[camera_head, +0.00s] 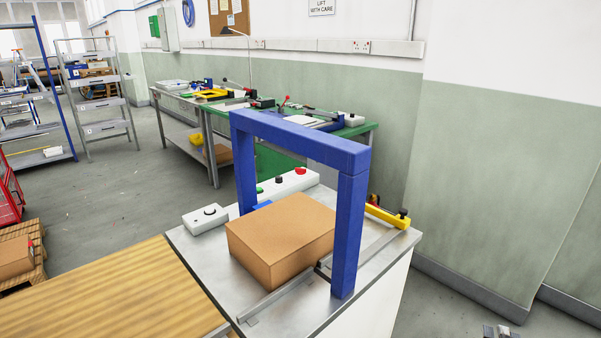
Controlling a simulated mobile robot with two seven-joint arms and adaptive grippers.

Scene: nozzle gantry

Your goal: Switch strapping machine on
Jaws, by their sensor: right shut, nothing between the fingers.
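The strapping machine is a blue arch (300,138) standing on a grey metal top (205,248) over a white body (385,300). A brown cardboard box (280,238) sits on the top, partly under the arch. Behind the box is a long white control panel (272,192) with a red button (300,171), a black knob (278,180) and a green button (260,190). A smaller white box with a dark knob (209,212) is at the top's left corner. My right gripper (498,332) shows only partly at the bottom right edge, shut and empty, well apart from the machine. My left gripper is out of view.
A wooden-slatted table (120,295) adjoins the machine at the left front. A yellow part with a black knob (388,214) is at the machine's right corner. Green-topped benches (355,130) with tools stand behind, along the wall. Open floor (445,305) lies to the right.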

